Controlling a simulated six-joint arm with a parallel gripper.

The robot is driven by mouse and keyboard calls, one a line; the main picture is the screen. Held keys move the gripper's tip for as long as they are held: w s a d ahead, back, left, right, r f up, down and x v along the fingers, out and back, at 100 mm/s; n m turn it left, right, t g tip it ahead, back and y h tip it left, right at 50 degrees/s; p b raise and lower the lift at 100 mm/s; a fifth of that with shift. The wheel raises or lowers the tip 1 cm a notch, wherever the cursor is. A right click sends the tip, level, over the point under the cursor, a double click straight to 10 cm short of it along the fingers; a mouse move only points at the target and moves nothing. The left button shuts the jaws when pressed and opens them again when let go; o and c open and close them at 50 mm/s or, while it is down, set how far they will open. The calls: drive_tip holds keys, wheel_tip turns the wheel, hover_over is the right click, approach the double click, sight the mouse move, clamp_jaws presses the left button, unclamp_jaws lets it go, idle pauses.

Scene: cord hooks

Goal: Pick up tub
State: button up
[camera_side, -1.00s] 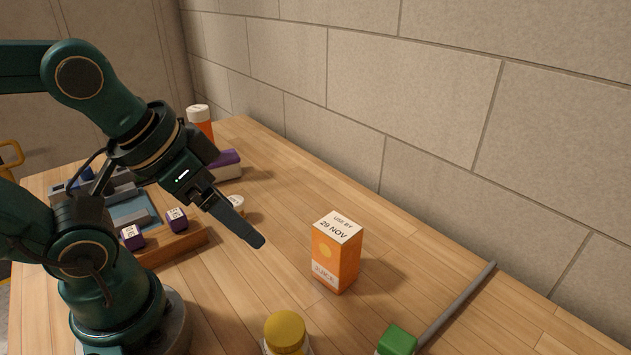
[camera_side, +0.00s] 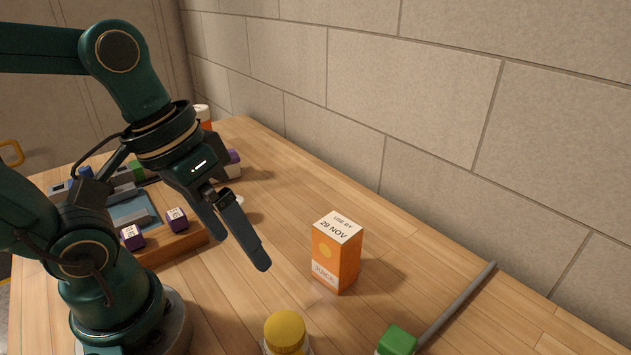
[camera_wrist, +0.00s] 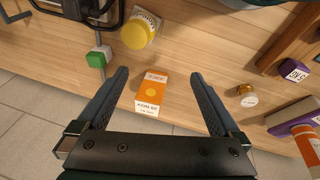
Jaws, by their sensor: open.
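A small round tub with a pale top (camera_side: 240,202) stands on the table beyond my gripper, mostly hidden behind a finger in the side view. In the wrist view the small tub (camera_wrist: 249,100) lies to the right of the right finger, apart from it. My gripper (camera_side: 241,252) is open and empty, pointing down above the table, left of the juice carton. In the wrist view the two fingers of my gripper (camera_wrist: 159,76) are spread wide, with the carton showing between them.
The orange juice carton (camera_side: 336,262) stands upright near the gripper. A yellow-lidded jar (camera_side: 285,330), a green-capped item (camera_side: 397,340) and a grey rod (camera_side: 458,303) are in front. A wooden tray (camera_side: 190,244) with purple-sided blocks is left. A stone wall (camera_side: 420,90) borders the table.

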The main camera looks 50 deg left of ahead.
sight(283, 314)
drive_tip(key=w+d+f+n+g+h, duration=0.1)
drive_tip(key=f+n+g+h, duration=0.1)
drive_tip(key=n+g+h, duration=0.1)
drive_tip(key=w+d+f+n+g+h, duration=0.1)
drive_tip(key=d+f+n+g+h, duration=0.1)
drive_tip(key=n+g+h, duration=0.1)
drive_tip(key=w+d+f+n+g+h, duration=0.1)
drive_tip(key=d+f+n+g+h, duration=0.1)
drive_tip(key=n+g+h, duration=0.1)
drive_tip(key=shift+d+f+n+h, duration=0.2)
drive_tip(key=shift+f+n+h, duration=0.05)
drive_tip(key=shift+n+h, duration=0.15)
drive_tip(key=shift+s+a+f+n, duration=0.15)
drive_tip(key=shift+f+n, duration=0.15)
drive_tip(key=shift+f, duration=0.2)
drive_tip(key=shift+g+h, duration=0.3)
drive_tip(key=shift+f, duration=2.4)
wheel_tip(283, 314, down, 2)
drive_tip(key=shift+f, duration=0.1)
drive_tip(key=shift+x, duration=1.55)
